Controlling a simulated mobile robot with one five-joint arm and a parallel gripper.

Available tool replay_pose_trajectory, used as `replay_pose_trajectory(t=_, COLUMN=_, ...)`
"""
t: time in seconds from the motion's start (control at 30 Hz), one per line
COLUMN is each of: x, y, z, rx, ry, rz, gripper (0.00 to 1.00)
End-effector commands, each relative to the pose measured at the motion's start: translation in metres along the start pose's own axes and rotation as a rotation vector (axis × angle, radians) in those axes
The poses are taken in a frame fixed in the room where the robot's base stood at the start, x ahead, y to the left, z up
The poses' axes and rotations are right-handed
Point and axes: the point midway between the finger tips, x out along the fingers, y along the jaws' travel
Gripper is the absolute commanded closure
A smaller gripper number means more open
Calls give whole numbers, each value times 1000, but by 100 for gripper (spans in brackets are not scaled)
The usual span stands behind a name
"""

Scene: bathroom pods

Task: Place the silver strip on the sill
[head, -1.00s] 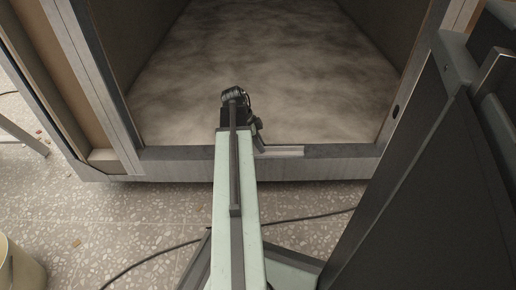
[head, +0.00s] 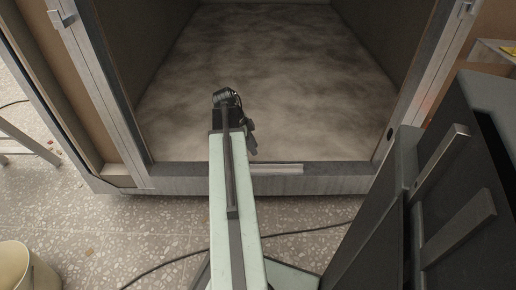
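The silver strip (head: 277,168) is a thin pale bar lying flat along the sill (head: 335,170), the grey threshold at the front of the pod opening. My arm covers the area at the strip's left end, so I cannot tell whether that end is fully in view. My gripper (head: 250,146) is dark and small, just above and beyond the strip's left end, on the pod side. It appears apart from the strip. Its fingers are seen from behind and partly hidden by my arm, so their opening does not show.
The pod floor (head: 280,70) beyond the sill is mottled and bare. A dark panel with metal bars (head: 455,190) stands close on the right. A cable (head: 175,261) crosses the speckled floor in front. A cream bucket (head: 22,268) stands at lower left.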

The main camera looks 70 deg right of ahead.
Motion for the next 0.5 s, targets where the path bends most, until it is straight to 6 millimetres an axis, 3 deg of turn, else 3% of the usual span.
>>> replay_pose_trajectory(t=0.03, x=-14, y=0, z=-2, rx=-1, ry=0, rz=0, gripper=71)
replay_pose_trajectory(t=0.1, x=-17, y=0, z=-1, rx=0, ry=0, rz=0, gripper=71)
replay_pose_trajectory(t=0.4, x=-14, y=0, z=1, rx=-1, ry=0, rz=0, gripper=71)
replay_pose_trajectory(t=0.5, x=-22, y=3, z=21, rx=-76, ry=-10, rz=-12, gripper=71)
